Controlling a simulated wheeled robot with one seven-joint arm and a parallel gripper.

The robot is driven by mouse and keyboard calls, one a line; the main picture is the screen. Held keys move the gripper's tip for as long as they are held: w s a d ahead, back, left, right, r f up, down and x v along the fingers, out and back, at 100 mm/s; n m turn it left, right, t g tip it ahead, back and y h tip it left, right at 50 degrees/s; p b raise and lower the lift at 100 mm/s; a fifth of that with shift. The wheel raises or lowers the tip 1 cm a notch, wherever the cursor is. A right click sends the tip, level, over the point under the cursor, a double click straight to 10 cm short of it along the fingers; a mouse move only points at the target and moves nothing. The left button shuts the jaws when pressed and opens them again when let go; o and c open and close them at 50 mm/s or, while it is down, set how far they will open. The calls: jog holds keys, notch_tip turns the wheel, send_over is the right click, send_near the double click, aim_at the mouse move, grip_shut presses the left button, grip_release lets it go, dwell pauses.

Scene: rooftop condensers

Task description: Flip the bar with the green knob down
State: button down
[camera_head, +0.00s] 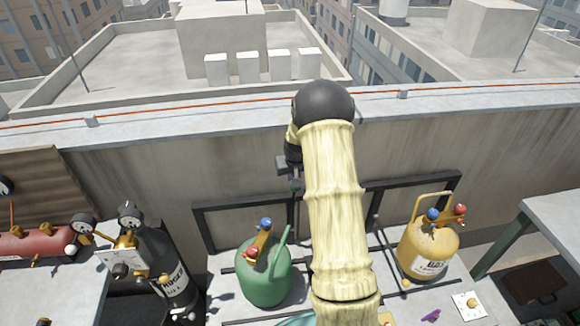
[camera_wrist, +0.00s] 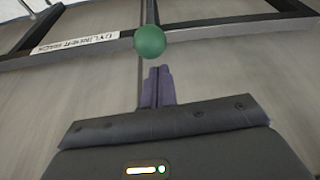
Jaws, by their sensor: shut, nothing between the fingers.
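In the wrist view the round green knob (camera_wrist: 150,41) is clear, just above and beyond my fingertips. A dark bar (camera_wrist: 147,11) shows behind it at the top, in line with the knob; how the two join is hidden. My gripper (camera_wrist: 157,72) has its two purple-grey fingers together, with nothing between them. The fingertips look close under the knob, and I cannot tell whether they touch it. In the head view my arm covers much of this area.
A dark rack frame (camera_head: 245,204) stands against the parapet wall, and its label (camera_wrist: 75,43) shows in the wrist view. A green cylinder (camera_head: 265,280) and a yellow cylinder (camera_head: 428,252) stand by it. A black cylinder (camera_head: 165,270) is left, a grey table (camera_head: 560,225) right.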

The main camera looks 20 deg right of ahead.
jog(key=shift+s+a, duration=0.1)
jog(key=shift+s, duration=0.5)
